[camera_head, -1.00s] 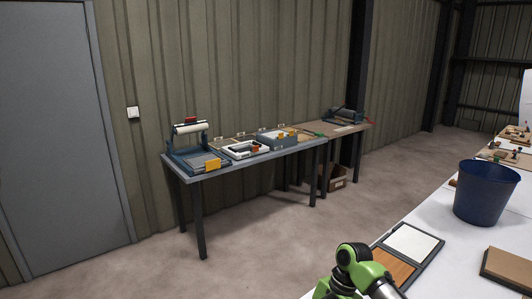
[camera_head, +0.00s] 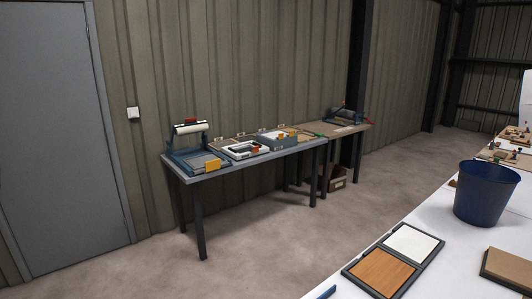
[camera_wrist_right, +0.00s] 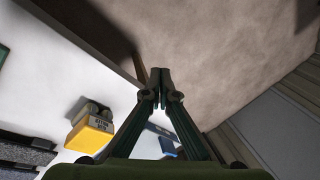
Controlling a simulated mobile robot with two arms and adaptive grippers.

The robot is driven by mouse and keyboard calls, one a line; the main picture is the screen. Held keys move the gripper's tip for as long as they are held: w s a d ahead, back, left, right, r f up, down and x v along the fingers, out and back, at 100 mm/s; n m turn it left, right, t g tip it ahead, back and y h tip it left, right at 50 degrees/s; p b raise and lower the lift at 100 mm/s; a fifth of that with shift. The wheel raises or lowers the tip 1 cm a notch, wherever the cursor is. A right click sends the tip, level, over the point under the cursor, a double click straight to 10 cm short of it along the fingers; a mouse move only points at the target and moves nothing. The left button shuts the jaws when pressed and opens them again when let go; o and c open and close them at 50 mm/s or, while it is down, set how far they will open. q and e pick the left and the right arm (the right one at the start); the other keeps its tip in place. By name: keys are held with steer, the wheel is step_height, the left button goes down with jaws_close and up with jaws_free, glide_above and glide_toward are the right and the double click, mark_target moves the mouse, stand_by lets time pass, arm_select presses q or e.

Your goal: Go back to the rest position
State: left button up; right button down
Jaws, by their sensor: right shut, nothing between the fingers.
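My right gripper (camera_wrist_right: 160,84) shows in the right wrist view with its fingertips together and nothing between them. It is beside the edge of the white table (camera_wrist_right: 50,65), with the concrete floor beyond its tips. Neither gripper shows in the head view, and my left gripper is in no view now.
On the white table (camera_head: 448,230) are a dark-blue bucket (camera_head: 486,193), a framed two-panel board (camera_head: 384,272) and a brown block (camera_head: 508,272). A yellow-fronted object (camera_wrist_right: 90,134) lies near my right wrist. A workbench (camera_head: 247,163) stands along the wall. Floor between is clear.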

steer(key=s+d+r+n+t+h, duration=0.3)
steer(key=s+d+r, duration=0.2)
steer(key=s+d, duration=0.55)
step_height(320, 180, down, 29)
steer(key=s+g+b, duration=0.2)
steer(key=b, duration=0.1)
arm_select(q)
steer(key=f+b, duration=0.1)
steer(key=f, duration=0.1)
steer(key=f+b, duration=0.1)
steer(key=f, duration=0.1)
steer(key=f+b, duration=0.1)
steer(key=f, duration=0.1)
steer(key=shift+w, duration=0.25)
arm_select(e)
steer(key=s+d+f, duration=0.2)
steer(key=s+f, duration=1.5)
steer(key=f, duration=0.1)
steer(key=shift+d+f+n+g, duration=0.25)
steer(key=shift+f+n+g, duration=0.15)
steer(key=shift+s, duration=0.1)
